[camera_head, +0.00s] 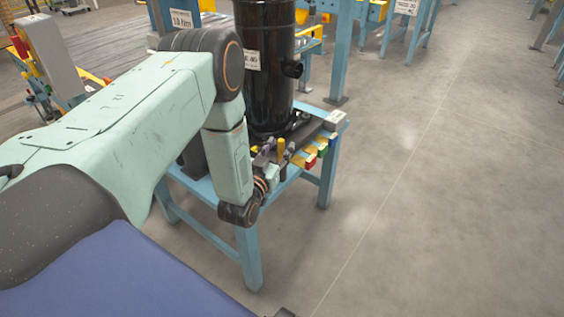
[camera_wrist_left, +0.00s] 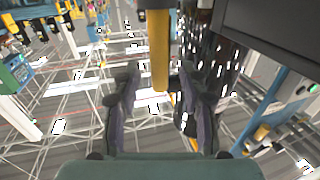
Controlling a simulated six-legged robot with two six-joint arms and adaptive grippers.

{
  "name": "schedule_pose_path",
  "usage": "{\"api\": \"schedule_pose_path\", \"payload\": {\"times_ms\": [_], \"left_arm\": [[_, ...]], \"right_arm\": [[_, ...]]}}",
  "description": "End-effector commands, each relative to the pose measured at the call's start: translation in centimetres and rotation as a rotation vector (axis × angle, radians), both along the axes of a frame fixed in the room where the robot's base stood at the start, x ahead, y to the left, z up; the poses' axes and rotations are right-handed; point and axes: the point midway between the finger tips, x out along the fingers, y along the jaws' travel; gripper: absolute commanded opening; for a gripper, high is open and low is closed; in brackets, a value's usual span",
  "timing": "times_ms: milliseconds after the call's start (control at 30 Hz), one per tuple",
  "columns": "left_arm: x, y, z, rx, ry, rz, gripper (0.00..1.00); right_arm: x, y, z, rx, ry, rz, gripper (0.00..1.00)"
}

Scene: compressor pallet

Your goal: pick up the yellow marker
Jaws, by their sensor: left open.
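The yellow marker (camera_head: 281,146) stands roughly upright at the front of the blue stand, beside the base of the black cylinder. My left gripper (camera_head: 266,158) is next to it, its fingers small and partly hidden by my wrist. In the left wrist view the marker (camera_wrist_left: 159,52) shows as a yellow bar with a dark top, lying in line with the gap between the two fingers (camera_wrist_left: 158,82). The fingers are apart, with space on both sides of the marker. I cannot tell how deep it sits between them. My right gripper is not in view.
The black cylinder (camera_head: 264,75) rises close behind the gripper on the blue stand (camera_head: 211,227). Red (camera_head: 310,161) and green (camera_head: 322,150) pieces lie at the stand's right edge. Bare floor (camera_head: 420,210) is open to the right.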

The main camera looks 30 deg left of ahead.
Motion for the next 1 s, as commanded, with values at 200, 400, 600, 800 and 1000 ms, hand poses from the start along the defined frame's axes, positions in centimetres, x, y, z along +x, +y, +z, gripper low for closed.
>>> {"api": "schedule_pose_path", "payload": {"times_ms": [200,400,600,800,1000], "left_arm": [[1.6,0.2,-0.1,0.0,0.0,0.001,0.43],[1.7,0.1,0.0,0.0,0.001,0.001,0.42],[1.7,-0.1,0.0,0.0,0.002,0.001,0.25],[1.6,-0.1,0.0,0.0,0.002,0.001,0.08],[1.6,-0.1,0.0,0.0,0.002,0.001,0.0]], "right_arm": [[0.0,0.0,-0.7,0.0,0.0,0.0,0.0],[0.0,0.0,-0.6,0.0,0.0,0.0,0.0],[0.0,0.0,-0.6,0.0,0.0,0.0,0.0],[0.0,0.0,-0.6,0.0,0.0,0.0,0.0],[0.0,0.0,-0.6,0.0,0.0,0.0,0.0]]}}
